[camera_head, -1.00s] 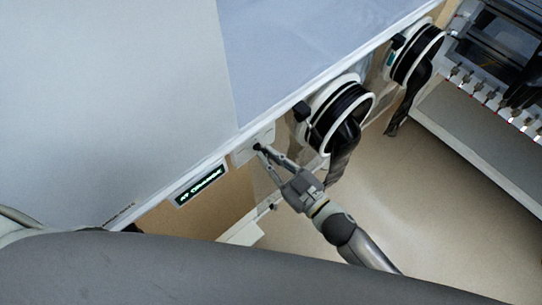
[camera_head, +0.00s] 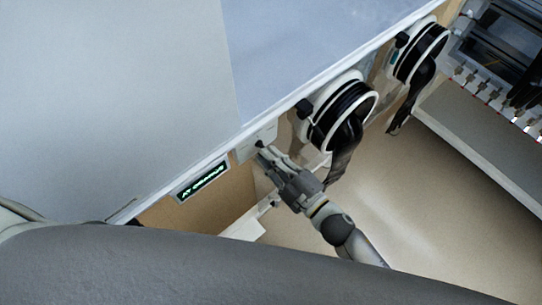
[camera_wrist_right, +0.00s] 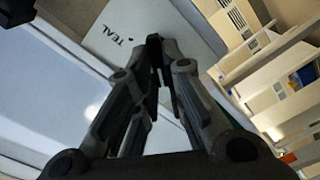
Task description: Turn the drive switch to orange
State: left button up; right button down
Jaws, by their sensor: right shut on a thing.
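The drive switch (camera_head: 259,144) is a small black knob on a pale plate (camera_head: 246,150) on the front of the big white cabinet. My right gripper (camera_head: 264,154) reaches up to it from the lower right and is shut on it. In the right wrist view the fingertips (camera_wrist_right: 161,62) close around the dark knob (camera_wrist_right: 154,42), beside a plate marked "TEAL" (camera_wrist_right: 120,34). The fingers hide part of the knob and any other marks. A lit display (camera_head: 202,182) left of the switch has green text that seems to read "AT ORANGE", though it is blurred. My left gripper is out of view.
Two round glove ports, a near one (camera_head: 343,112) and a far one (camera_head: 422,52), with black gloves hanging down, stand right of the switch. A shelf or rack (camera_head: 500,55) is at the upper right. The floor (camera_head: 385,190) between is clear.

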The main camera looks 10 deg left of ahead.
jog(key=shift+n, duration=0.5)
jog(key=c, duration=1.5)
grip_release()
jog(key=shift+s+d, duration=0.1)
jog(key=v, duration=1.1)
jog(key=shift+s+d, duration=0.25)
jog(key=shift+d, duration=0.05)
jog(key=shift+f, duration=0.1)
